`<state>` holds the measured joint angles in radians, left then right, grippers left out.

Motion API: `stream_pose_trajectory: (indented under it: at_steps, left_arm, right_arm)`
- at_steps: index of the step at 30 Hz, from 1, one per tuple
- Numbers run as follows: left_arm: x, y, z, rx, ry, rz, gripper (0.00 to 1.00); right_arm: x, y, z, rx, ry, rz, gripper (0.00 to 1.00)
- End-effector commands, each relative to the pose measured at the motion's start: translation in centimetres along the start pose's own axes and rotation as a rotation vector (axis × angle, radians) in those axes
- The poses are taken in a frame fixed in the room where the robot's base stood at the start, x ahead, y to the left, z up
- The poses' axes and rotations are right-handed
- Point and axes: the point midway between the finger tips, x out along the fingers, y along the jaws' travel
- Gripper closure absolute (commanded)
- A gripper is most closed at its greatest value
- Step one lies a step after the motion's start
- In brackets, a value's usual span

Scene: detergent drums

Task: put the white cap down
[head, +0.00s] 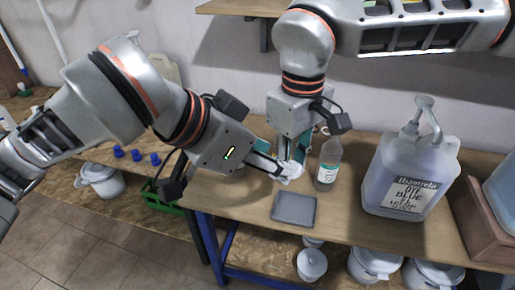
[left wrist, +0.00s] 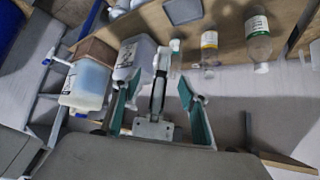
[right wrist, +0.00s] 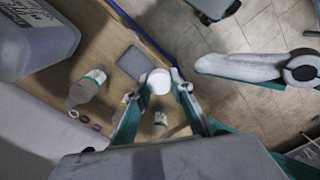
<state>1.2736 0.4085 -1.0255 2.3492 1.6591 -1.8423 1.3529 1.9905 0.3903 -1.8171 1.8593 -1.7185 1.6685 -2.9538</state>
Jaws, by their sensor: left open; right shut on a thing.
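My right gripper (head: 291,160) points down over the workbench and is shut on the white cap (right wrist: 159,82). The cap shows as a white disc between its fingertips in the right wrist view. In the head view the cap (head: 291,173) is partly covered by fingers, just behind the grey tray (head: 295,209). I cannot tell whether it touches the bench. My left gripper (head: 272,166) reaches in from the left, close beside the right one. It is open, with its teal fingers spread in the left wrist view (left wrist: 157,82), and I see nothing held in it.
A clear bottle (head: 328,160) stands right of the grippers, and a large pump jug (head: 408,180) further right. Blue caps (head: 137,155) lie on the left bench by a green crate (head: 165,197). White tubs (head: 312,264) stand on the lower shelf. The grey tray looks empty.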

Motion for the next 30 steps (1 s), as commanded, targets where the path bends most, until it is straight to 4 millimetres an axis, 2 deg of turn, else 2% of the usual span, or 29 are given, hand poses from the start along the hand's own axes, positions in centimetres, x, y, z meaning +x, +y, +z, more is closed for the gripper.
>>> stream_pose_trajectory:
  at_steps: [6,12,18,26,27,30]
  left_arm:
    - [4.0,0.1,0.1,-0.003,-0.002,0.005,0.57]
    - [6.5,0.0,0.0,-0.002,0.0,0.002,0.57]
    - [7.6,0.0,0.0,0.001,0.001,0.0,0.57]
    - [7.7,0.0,0.0,0.001,0.0,-0.001,0.57]
    - [7.7,0.0,0.0,0.001,0.001,-0.001,0.62]
    - [7.7,0.0,0.0,0.001,0.001,0.0,0.88]
  right_arm:
    - [0.0,0.0,0.0,0.0,0.0,0.0,0.99]
    - [0.0,0.0,0.0,0.0,0.0,0.0,0.99]
    - [0.0,0.0,0.0,0.0,0.0,0.0,0.99]
    - [0.0,0.0,0.0,0.0,0.0,0.0,0.99]
    - [0.0,0.0,0.0,0.0,0.0,0.0,0.99]
    - [0.0,0.0,0.0,0.0,0.0,0.0,0.99]
